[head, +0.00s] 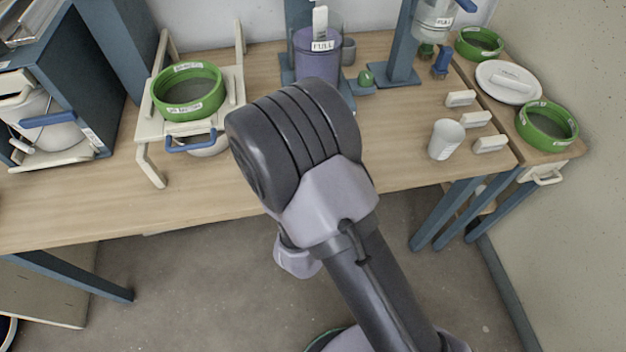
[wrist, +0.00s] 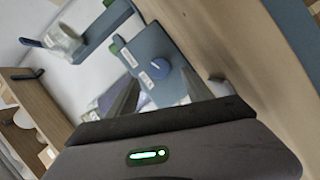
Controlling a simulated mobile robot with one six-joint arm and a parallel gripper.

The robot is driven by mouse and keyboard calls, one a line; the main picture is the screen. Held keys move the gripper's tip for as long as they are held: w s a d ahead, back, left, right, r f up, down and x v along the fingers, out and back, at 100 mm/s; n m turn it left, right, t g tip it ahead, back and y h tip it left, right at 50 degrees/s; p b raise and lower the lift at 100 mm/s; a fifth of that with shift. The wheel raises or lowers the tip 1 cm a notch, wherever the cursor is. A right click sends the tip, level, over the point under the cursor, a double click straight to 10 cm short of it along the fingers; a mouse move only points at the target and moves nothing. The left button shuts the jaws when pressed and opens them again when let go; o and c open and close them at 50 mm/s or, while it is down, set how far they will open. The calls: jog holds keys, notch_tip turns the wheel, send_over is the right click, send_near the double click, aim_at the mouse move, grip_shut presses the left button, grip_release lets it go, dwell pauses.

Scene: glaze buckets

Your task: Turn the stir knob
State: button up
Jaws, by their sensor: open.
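The stir knob (wrist: 159,68) is a round blue knob on a blue-grey box (wrist: 140,45) with white labels, seen in the wrist view. My gripper (wrist: 160,92) is open, with its dark fingers reaching toward the box from below in that picture. The knob shows between and just beyond the fingers; I cannot tell whether they touch it. In the head view my arm hides the knob and the gripper. A purple-filled jar marked FULL (head: 318,62) stands on the table behind my arm.
A green sieve (head: 188,92) sits on a cream stand at left. A white cup (head: 446,139) and several white blocks (head: 475,119) are at right, near another green sieve (head: 547,126). A small green button (head: 366,78) lies right of the jar. The front left tabletop (head: 90,205) is bare.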

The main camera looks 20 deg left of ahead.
jog(key=p+v, duration=0.1)
jog(key=v, duration=1)
jog(key=shift+s, duration=0.15)
